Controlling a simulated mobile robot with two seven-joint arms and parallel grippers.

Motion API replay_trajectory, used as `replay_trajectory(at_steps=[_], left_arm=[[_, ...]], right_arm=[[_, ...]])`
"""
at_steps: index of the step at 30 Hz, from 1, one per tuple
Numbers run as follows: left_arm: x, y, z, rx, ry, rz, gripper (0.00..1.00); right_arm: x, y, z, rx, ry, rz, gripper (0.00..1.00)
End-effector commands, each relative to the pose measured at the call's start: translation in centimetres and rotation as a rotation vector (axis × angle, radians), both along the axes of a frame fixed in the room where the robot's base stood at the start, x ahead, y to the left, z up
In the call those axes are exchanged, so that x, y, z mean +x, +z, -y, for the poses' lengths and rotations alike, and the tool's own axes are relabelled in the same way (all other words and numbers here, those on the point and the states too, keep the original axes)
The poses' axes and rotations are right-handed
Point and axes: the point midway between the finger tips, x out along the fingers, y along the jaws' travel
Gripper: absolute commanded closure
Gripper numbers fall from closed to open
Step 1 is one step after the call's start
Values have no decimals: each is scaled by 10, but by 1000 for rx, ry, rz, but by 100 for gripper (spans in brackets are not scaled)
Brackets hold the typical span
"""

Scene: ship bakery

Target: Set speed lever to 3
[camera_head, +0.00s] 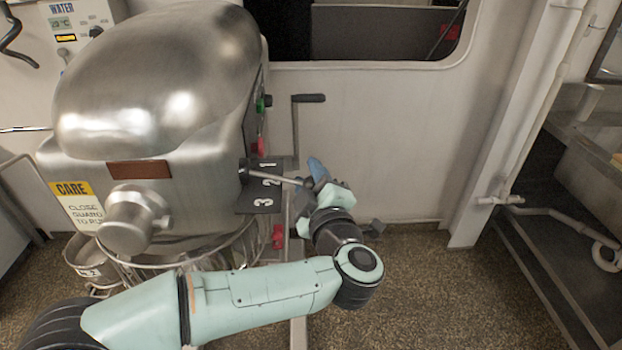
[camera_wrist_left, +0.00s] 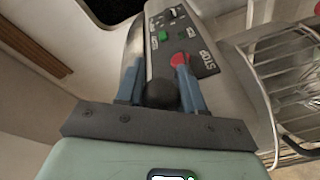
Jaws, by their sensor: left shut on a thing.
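The speed lever (camera_head: 278,178) is a thin metal rod that sticks out from the right side of the steel mixer (camera_head: 150,90). It lies over a dark plate (camera_head: 245,203) with white numbers and passes close to the 2; the 3 is on the side nearer me. My left gripper (camera_head: 314,175) is at the lever's outer end. In the left wrist view, the fingers of my left gripper (camera_wrist_left: 160,82) are around a black ball knob (camera_wrist_left: 162,95) and shut on it. In the head view, the fingers hide the knob. My right gripper is not in view.
The mixer's control panel (camera_wrist_left: 172,40) has a green button (camera_wrist_left: 164,36) and a red stop button (camera_wrist_left: 179,59), close beyond the fingers. A crank handle (camera_head: 308,98) stands behind the lever. A wire guard (camera_head: 240,245) is below. Floor to the right is clear.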

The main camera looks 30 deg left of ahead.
Motion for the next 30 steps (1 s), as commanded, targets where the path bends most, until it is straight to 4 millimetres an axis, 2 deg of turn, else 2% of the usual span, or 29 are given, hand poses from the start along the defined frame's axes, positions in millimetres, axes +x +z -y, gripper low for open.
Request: replay_trajectory(at_steps=[9, 23, 24, 26, 30], left_arm=[[-15, -1, 4, 0, -120, -2, 100], [-17, -1, 5, -1, -141, -4, 100], [-17, -1, 5, -1, -141, -4, 59], [-17, -1, 5, -1, -140, -3, 40], [-17, -1, 5, -1, -139, -3, 37]], right_arm=[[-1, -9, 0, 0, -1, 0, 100], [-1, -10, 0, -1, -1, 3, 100], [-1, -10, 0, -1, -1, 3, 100], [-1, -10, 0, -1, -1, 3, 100], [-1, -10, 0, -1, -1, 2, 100]])
